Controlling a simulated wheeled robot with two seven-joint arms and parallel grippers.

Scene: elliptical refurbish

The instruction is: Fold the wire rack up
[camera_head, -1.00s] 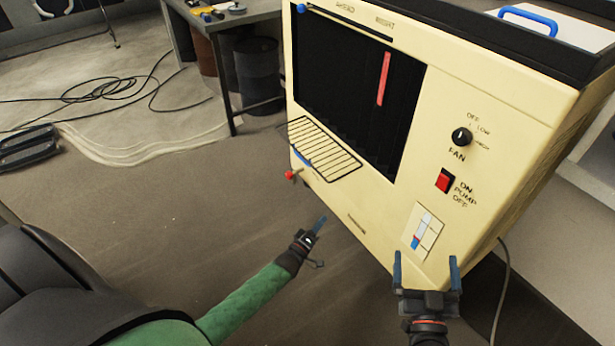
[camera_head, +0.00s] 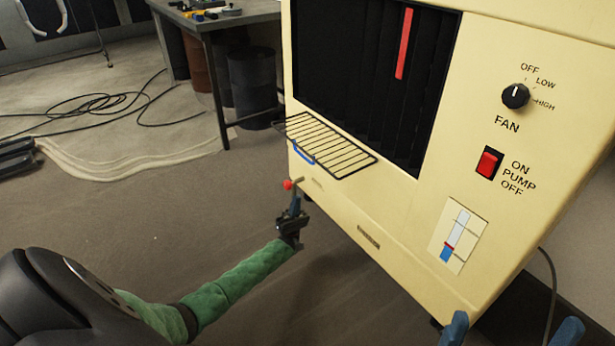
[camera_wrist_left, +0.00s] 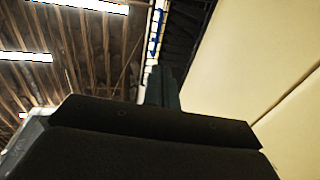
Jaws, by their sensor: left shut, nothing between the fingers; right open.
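The black wire rack (camera_head: 328,146) juts out from the front of the cream machine (camera_head: 480,120), below its dark opening, folded down and roughly level. A blue handle piece (camera_head: 303,154) sits on its outer edge. My left gripper (camera_head: 295,190) is shut and empty, pointing up just below the rack's outer edge, close to a red knob (camera_head: 287,185). In the left wrist view the shut fingers (camera_wrist_left: 162,88) point up, with the blue handle (camera_wrist_left: 155,45) beyond them. My right gripper (camera_head: 510,330) is open at the bottom right edge, only its blue fingertips showing.
The machine's front carries a fan dial (camera_head: 515,96), a red pump switch (camera_head: 487,163) and a level gauge (camera_head: 457,236). A workbench (camera_head: 215,20) and barrels (camera_head: 252,80) stand behind left. Cables (camera_head: 100,103) lie on the floor.

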